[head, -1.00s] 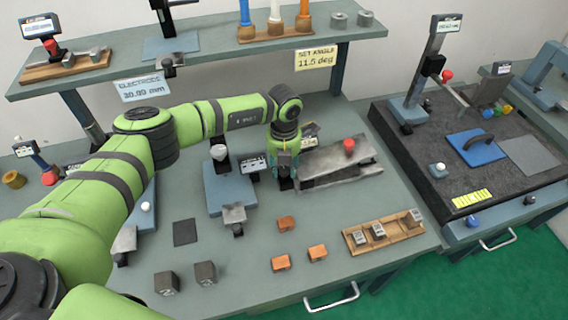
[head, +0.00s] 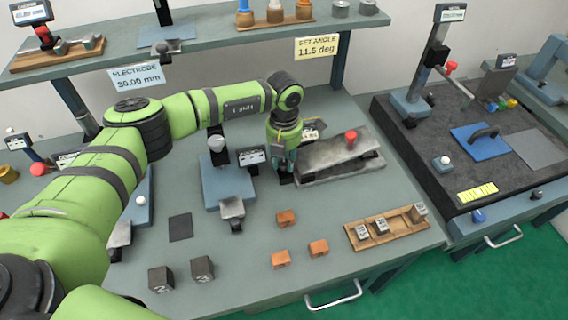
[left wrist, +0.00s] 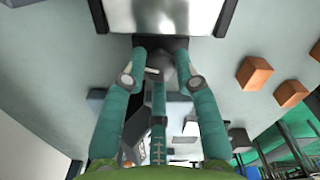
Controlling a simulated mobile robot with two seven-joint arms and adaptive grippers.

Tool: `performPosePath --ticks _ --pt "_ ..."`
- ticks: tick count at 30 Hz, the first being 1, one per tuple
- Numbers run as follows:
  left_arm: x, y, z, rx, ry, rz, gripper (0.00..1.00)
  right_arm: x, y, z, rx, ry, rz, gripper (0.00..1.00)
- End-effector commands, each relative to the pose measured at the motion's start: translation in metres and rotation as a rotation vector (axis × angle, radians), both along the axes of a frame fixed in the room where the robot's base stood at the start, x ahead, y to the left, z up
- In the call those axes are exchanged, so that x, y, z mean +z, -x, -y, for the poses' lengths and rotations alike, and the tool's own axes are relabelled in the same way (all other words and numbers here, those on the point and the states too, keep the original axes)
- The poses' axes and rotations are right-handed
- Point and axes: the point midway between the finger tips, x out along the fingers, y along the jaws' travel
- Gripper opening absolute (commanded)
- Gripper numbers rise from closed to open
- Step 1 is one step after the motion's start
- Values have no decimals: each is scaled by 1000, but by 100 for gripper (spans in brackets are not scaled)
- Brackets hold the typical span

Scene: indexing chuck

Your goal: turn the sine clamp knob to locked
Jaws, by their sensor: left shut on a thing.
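The sine plate (head: 325,162) is a grey tilted plate on the bench, with a red ball knob (head: 351,135) on top. My left gripper (head: 285,178) points down at its left end. In the left wrist view the sine plate (left wrist: 165,15) is at the top edge. There my left gripper (left wrist: 160,68) has its teal fingers on either side of a dark knob-like part (left wrist: 167,65) just below the plate, and is shut on it. This seems to be the sine clamp knob. The fingers hide much of it, and I cannot read its setting.
A blue-grey stand (head: 228,185) is close to the left of the gripper. Orange blocks (head: 286,218) and a wooden tray (head: 385,228) of small blocks lie in front. Dark cubes (head: 203,269) are at the front left. A dark granite plate (head: 440,180) is at right.

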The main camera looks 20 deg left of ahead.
Motion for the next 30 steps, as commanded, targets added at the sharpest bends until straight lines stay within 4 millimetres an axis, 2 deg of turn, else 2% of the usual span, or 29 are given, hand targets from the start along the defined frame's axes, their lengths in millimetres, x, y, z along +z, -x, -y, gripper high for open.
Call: performPosePath --ticks 1,15,21,30 --pt "-6 -1 0 -43 0 3 0 -13 0 0 0 0 0 0" --pt "-5 -1 0 -479 0 2 0 -69 -1 0 1 0 2 0" --pt "-4 0 0 -624 1 2 0 -84 -1 0 1 -1 3 0" --pt "-1 0 0 -756 1 1 0 -97 -2 0 1 -1 4 0"
